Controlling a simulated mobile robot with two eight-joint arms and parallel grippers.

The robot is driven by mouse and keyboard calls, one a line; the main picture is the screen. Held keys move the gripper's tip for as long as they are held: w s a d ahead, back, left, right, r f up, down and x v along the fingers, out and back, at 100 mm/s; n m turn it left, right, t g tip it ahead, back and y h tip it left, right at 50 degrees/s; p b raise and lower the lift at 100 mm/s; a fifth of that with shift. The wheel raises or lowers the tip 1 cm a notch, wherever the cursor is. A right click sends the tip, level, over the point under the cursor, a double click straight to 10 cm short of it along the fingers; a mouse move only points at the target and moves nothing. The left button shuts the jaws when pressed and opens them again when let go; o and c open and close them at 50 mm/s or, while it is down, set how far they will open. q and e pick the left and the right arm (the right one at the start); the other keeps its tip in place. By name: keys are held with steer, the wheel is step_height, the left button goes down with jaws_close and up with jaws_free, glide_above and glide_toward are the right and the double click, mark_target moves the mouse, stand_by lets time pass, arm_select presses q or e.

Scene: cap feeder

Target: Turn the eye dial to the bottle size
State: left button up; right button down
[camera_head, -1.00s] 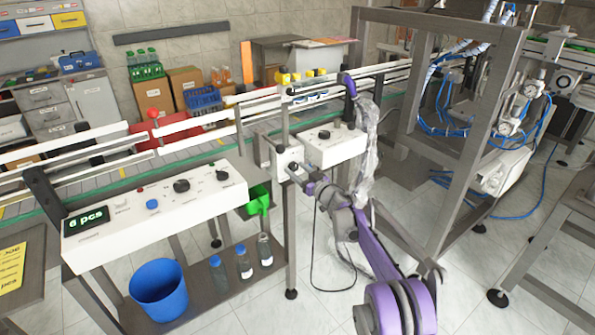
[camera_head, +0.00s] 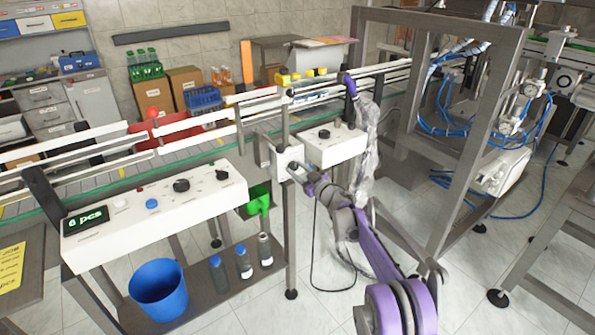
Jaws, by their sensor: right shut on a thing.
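The eye box is a small white box (camera_head: 287,156) on a post at the front rail of the conveyor, near the middle of the view. My right gripper (camera_head: 295,170), at the end of the purple and grey arm, is at the front face of this box. It is shut on what appears to be the eye dial. The dial itself is hidden by the fingers, so its setting cannot be read. A display (camera_head: 86,220) on the long white control panel (camera_head: 135,222) reads "6 pcs". My left gripper is not in view.
A second white box (camera_head: 335,149) with a black knob stands just right of the gripper. A green scoop (camera_head: 261,204), several bottles (camera_head: 244,262) and a blue bucket (camera_head: 158,290) are below left. A metal frame (camera_head: 480,125) stands at the right.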

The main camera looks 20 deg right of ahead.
steer(key=n, duration=0.4)
steer(key=shift+n, duration=0.4)
steer(key=n, duration=0.4)
steer(key=n+p, duration=0.1)
steer(key=n, duration=0.4)
steer(key=shift+n, duration=0.4)
steer(key=n, duration=0.4)
steer(key=shift+p, duration=0.4)
steer(key=shift+n, duration=0.4)
steer(key=shift+c, duration=2.1)
jaws_free()
steer(key=v, duration=1)
steer(key=shift+s, duration=0.4)
